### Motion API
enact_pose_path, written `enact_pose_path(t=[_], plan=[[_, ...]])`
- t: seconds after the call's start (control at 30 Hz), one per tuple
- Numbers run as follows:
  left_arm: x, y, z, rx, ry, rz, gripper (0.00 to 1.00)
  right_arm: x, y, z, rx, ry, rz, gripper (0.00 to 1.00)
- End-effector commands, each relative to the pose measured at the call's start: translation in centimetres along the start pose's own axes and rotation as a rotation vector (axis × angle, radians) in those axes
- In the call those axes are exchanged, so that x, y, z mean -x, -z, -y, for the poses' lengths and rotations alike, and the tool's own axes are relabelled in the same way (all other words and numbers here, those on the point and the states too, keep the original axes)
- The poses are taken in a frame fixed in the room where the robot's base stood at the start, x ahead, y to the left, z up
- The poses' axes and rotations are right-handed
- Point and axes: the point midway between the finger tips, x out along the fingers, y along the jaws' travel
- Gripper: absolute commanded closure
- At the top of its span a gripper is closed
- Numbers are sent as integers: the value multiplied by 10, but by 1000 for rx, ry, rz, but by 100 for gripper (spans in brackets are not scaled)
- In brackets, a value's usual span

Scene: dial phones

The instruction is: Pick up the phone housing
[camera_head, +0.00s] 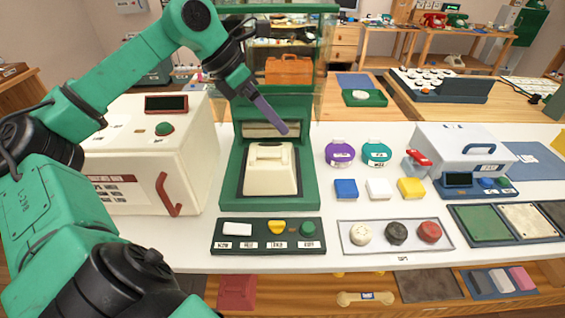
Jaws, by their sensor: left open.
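The phone housing (270,170) is a cream, wedge-shaped shell. It stands in the open bay of a green machine (230,180) at the middle of the white table. My left gripper (270,117) hangs above and just behind the housing's top, pointing down to the right. It is open and apart from the housing. Only one grey-purple finger shows clearly; the other is hidden behind it. My right gripper does not show.
A cream box with a red handle (168,195) stands left of the machine. A panel with buttons (268,236) lies in front. Purple and teal jars (340,153), coloured blocks (378,188) and a tray of dials (396,235) are at the right. The green frame surrounds the housing.

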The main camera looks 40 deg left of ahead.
Motion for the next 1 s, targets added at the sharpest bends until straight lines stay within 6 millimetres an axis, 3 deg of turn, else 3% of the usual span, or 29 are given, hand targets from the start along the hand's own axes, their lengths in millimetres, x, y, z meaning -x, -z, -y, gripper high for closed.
enact_pose_path(t=[0.03, 0.1, 0.17, 0.5, 0.6, 0.77, 0.9, 1.0], plan=[[15, 17, -10, -7, -62, -78, 11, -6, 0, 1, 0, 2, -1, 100], [29, 31, -17, -6, -104, -152, 11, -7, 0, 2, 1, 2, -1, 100], [29, 37, -19, -4, -115, -178, 11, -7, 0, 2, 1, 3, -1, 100], [-47, 49, -26, -4, -108, -182, 11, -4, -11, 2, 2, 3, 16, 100], [-56, 50, -28, -3, -108, -180, 11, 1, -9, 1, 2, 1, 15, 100], [-79, 45, -33, -3, -103, -176, 11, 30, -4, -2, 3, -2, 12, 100], [-104, 52, -37, -4, -107, -178, 11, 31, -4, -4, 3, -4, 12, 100], [-109, 54, -38, -4, -110, -180, 11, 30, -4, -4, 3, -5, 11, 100]])
